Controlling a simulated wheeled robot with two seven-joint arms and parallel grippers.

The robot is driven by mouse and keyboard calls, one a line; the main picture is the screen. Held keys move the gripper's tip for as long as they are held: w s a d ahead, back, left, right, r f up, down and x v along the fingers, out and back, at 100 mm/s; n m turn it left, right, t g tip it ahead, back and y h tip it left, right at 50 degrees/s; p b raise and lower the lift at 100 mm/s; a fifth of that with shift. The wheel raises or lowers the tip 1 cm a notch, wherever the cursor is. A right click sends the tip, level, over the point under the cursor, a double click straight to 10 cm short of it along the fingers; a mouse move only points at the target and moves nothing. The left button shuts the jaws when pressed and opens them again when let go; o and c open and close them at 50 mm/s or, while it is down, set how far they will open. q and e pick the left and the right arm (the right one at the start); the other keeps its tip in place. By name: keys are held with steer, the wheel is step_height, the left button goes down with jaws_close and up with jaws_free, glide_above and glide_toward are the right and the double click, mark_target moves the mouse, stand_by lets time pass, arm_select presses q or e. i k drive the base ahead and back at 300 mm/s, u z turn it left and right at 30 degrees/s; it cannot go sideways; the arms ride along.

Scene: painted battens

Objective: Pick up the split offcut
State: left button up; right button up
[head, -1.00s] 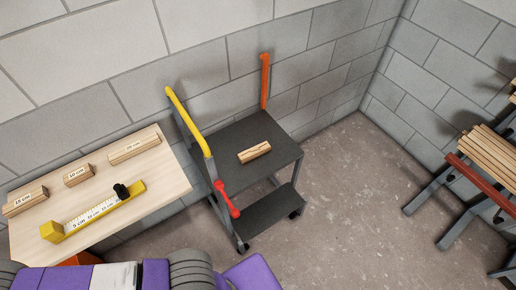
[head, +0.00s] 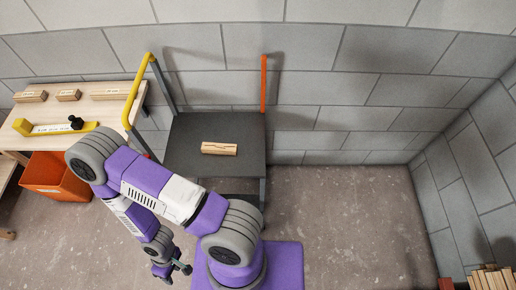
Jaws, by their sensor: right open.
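The split offcut (head: 219,149) is a short, light wooden block with a dark line along its side. It lies alone near the middle of the dark top shelf of the cart (head: 185,127). My right gripper (head: 182,269) hangs low in front of the cart, at the lower left of the head view, well apart from the offcut. It is small in the picture, open, and I see nothing in it. My left gripper is out of view.
A yellow rail (head: 138,90) and an orange post (head: 264,83) rise from the cart. At left, a wooden bench (head: 104,110) holds labelled blocks and a yellow measuring gauge (head: 55,128). An orange bin (head: 58,176) is below. Battens (head: 490,279) show at lower right.

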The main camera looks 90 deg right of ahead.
mark_target(218, 148)
steer(key=k, duration=0.6)
steer(key=z, duration=1.8)
steer(key=i, duration=0.5)
